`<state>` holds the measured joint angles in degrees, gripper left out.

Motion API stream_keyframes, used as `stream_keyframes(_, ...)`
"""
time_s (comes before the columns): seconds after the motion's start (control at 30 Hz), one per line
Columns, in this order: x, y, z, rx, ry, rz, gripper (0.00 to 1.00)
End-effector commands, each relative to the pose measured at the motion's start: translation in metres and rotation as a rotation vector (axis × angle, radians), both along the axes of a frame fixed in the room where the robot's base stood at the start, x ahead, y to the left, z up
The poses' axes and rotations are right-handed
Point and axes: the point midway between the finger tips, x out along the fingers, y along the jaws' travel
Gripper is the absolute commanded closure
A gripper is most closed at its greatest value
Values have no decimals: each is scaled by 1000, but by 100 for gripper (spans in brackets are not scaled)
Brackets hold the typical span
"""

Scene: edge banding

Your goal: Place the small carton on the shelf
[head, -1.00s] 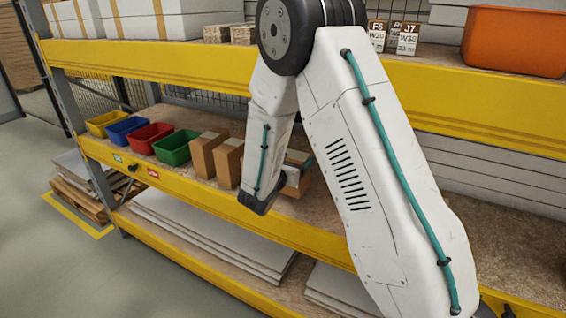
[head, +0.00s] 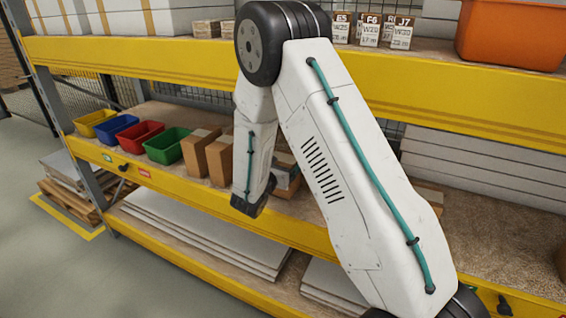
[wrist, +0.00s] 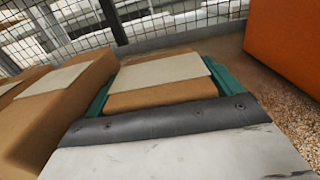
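The small carton (wrist: 160,85) is brown with a pale label on top. It sits between the teal fingers of my gripper (wrist: 160,80) in the wrist view. The fingers lie along its two sides and look shut on it. In the head view the carton (head: 283,172) is partly hidden behind my arm. It is at the middle shelf (head: 310,208), right of two brown cartons. I cannot tell whether its base touches the shelf board.
Two brown cartons (head: 219,160) (head: 196,150) stand close on the left. Green (head: 166,146), red (head: 136,138), blue and yellow bins are further left. An orange object (wrist: 288,45) is close on the right in the wrist view. Wire mesh (wrist: 150,20) is behind.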

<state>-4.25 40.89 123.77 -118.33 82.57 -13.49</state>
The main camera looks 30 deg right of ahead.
Motion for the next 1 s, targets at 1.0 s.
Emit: stream_keyframes(1.0,-66,99,6,4,-6,-5,9)
